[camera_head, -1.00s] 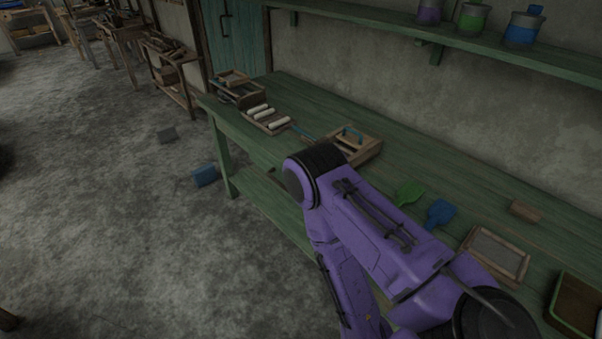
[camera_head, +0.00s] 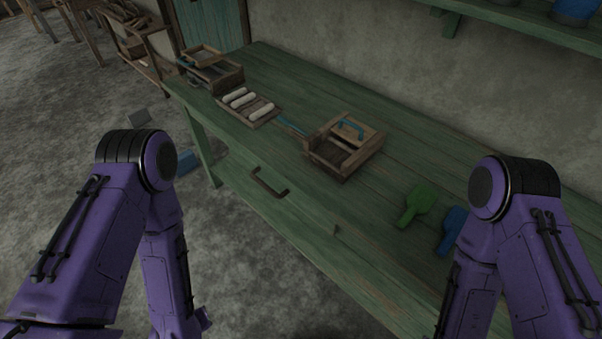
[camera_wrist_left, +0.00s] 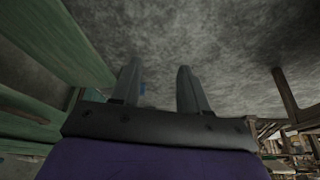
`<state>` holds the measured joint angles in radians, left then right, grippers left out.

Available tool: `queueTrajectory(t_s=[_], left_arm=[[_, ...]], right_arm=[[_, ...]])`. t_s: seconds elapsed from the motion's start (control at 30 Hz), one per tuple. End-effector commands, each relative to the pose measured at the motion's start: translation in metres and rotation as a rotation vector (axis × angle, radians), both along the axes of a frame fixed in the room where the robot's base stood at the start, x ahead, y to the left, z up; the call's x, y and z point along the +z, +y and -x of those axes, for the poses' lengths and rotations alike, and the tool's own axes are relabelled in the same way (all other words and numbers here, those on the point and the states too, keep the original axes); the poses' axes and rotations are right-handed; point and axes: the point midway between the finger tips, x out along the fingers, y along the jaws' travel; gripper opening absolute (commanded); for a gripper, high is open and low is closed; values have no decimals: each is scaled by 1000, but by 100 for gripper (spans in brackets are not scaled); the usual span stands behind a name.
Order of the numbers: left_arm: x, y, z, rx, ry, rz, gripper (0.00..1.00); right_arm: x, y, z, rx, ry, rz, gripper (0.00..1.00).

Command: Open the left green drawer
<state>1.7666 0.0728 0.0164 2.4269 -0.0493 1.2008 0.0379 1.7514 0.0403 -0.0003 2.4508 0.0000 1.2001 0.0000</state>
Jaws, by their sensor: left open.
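The green bench has a green drawer front (camera_head: 236,161) with a dark bar handle (camera_head: 269,184) on the side facing me. The drawer looks shut, flush with the bench front. In the head view, my left arm comes down at the left, in front of the bench and left of the handle; its gripper is not clear there. In the left wrist view, my left gripper (camera_wrist_left: 159,72) is open and empty, with grey floor beyond its fingers and green bench timber to the left. My right arm is at the right; its gripper is out of frame.
On the bench top (camera_head: 420,150) are a wooden box with a blue handle (camera_head: 345,145), a tray of white rolls (camera_head: 247,107), a wooden crate (camera_head: 212,70), and green (camera_head: 418,203) and blue (camera_head: 453,228) scoops. The floor before the bench is clear near the handle.

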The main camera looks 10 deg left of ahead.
Motion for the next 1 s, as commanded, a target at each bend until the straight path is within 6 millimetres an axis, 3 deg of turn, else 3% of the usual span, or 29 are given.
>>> queueTrajectory(t_s=[0.03, 0.07, 0.1, 0.17, 0.2, 0.3, 0.4, 0.5, 0.6, 1.0], left_arm=[[-32, -12, -24, 50, -71, 73, 44], [-46, -22, -45, 79, -130, 137, 44], [-62, -37, -81, 118, -222, 235, 44], [-75, -57, -142, 171, -377, 397, 44], [-75, -68, -183, 197, -479, 503, 44], [-52, -80, -268, 232, -706, 736, 44], [-19, -78, -319, 236, -863, 896, 44], [5, -73, -343, 228, -943, 977, 44], [14, -73, -355, 223, -963, 998, 44], [-1, -93, -431, 227, -960, 992, 44]], right_arm=[[-31, 0, 0, 0, 0, 0, 43], [-46, 0, 0, 0, 0, 0, 43], [-68, 0, 0, 1, 1, 0, 43], [-100, 0, 1, 1, 1, 0, 43], [-119, 1, 1, 1, 2, -1, 43], [-157, 1, 1, 1, 1, 0, 43], [-179, 1, 1, 1, 1, 0, 43], [-186, 0, 1, 1, 1, 0, 43], [-184, 0, 1, 1, 1, 0, 43], [-186, 0, 1, 0, 1, -1, 43]])
